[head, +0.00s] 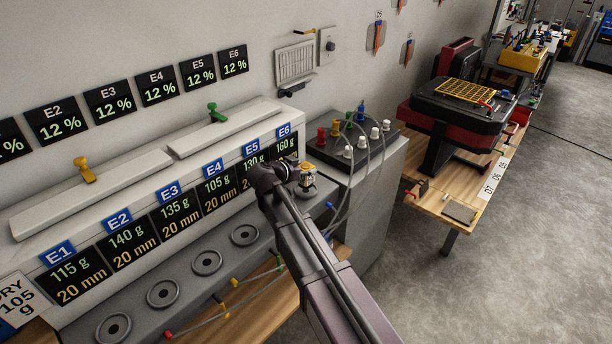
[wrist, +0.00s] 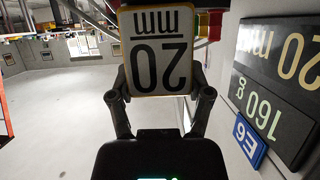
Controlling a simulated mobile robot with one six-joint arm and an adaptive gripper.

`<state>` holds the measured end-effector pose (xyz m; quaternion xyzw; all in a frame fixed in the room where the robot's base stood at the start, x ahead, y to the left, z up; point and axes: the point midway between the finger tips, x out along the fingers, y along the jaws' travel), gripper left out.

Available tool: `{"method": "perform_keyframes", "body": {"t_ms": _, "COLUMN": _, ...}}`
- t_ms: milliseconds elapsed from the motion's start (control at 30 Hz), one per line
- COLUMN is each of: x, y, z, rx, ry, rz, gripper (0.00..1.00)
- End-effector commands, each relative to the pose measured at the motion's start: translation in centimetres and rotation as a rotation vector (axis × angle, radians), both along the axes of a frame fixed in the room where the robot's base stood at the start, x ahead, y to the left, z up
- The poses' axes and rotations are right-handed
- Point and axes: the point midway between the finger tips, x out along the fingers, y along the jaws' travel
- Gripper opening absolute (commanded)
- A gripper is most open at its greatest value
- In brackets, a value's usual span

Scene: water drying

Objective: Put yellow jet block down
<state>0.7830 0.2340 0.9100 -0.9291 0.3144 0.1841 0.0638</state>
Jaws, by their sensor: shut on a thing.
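The yellow jet block (head: 307,173) is in my gripper (head: 290,176), in front of the E5 and E6 panels in the head view. In the wrist view the block (wrist: 158,48) shows a white face with a thin yellow border, marked "20 mm" upside down. The two fingers of my gripper (wrist: 160,88) are shut on its sides. A round grey seat (head: 306,191) lies just below the block in the head view. I cannot tell whether the block touches it. My arm hides part of the bench there.
Round seats (head: 245,235) line the grey ledge to the left. The E6 panel (wrist: 272,112) stands close on the right in the wrist view. A grey box (head: 350,150) with knobs and hoses stands right of the block. Hoses and colored fittings (head: 235,283) run along the ledge's front.

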Motion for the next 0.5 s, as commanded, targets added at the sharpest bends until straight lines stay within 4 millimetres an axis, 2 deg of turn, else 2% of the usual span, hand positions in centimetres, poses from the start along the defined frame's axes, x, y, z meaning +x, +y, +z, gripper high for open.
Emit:
{"method": "perform_keyframes", "body": {"t_ms": 167, "x": 0.2, "y": 0.0, "z": 0.0, "rx": -0.001, "ry": -0.001, "rz": -0.001, "gripper": 0.08}}
{"method": "perform_keyframes", "body": {"t_ms": 333, "x": 1.7, "y": 0.1, "z": -0.3, "rx": -0.001, "ry": -0.001, "rz": -0.001, "gripper": 0.08}}
{"method": "perform_keyframes", "body": {"t_ms": 500, "x": 1.3, "y": 0.0, "z": -2.1, "rx": -0.001, "ry": -0.001, "rz": -0.001, "gripper": 0.08}}
